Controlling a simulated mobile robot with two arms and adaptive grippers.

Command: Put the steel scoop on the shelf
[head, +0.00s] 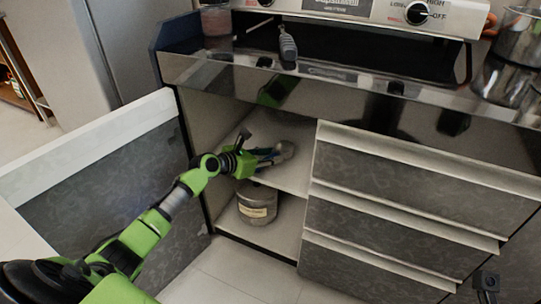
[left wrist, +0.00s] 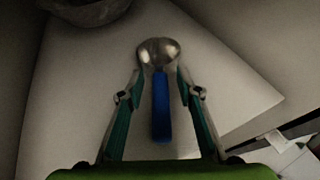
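The steel scoop, with a round metal bowl (head: 285,151) and blue handle, is at the middle shelf (head: 291,178) inside the open cabinet. In the left wrist view the scoop (left wrist: 160,105) is above or on the pale shelf surface (left wrist: 70,110), with its bowl pointing away from me. My left gripper (head: 262,157) reaches into the cabinet. Its fingers (left wrist: 160,88) stand apart on both sides of the blue handle, with gaps visible, so it is open around the scoop. A dark part (head: 487,283) at the lower right may belong to my right gripper; its fingers cannot be made out.
A labelled pot (head: 257,207) stands on the cabinet floor below the shelf. A metal bowl (left wrist: 85,10) is at the upper left of the wrist view. The open door (head: 100,165) is on the left, drawers (head: 410,180) on the right, the stove (head: 350,50) above.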

